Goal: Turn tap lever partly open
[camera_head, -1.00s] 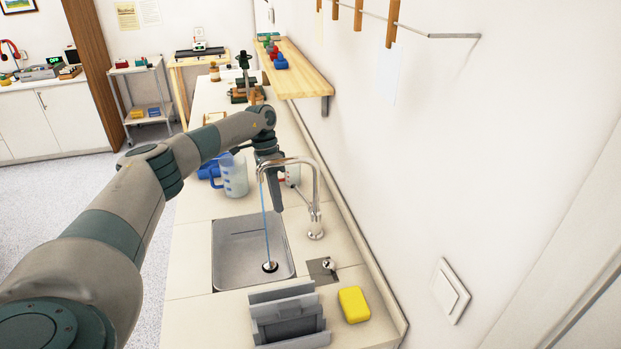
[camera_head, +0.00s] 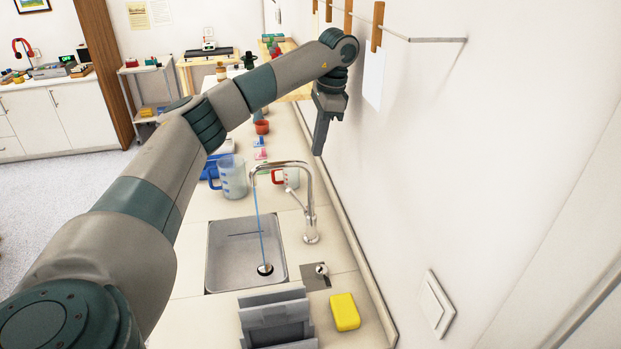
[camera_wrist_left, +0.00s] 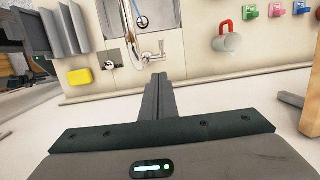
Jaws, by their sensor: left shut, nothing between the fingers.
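The chrome tap (camera_head: 310,205) has a tall curved spout over the steel sink (camera_head: 222,262). A thin blue stream of water (camera_head: 260,230) falls from the spout to the drain. The tap's small lever (camera_head: 295,199) sticks out from the left of its body; it also shows in the left wrist view (camera_wrist_left: 152,57). My left gripper (camera_head: 318,152) is shut and empty, pointing down above and behind the tap, close to the wall. In the left wrist view its closed fingers (camera_wrist_left: 158,82) end just below the tap base, apart from the lever. My right gripper is not in view.
A clear measuring jug (camera_head: 232,177) and a red-handled mug (camera_head: 290,178) stand behind the sink. A grey rack (camera_head: 277,318) and a yellow sponge (camera_head: 344,312) lie in front. The wall runs along the right, with a rail of hanging clips (camera_head: 376,28) above.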

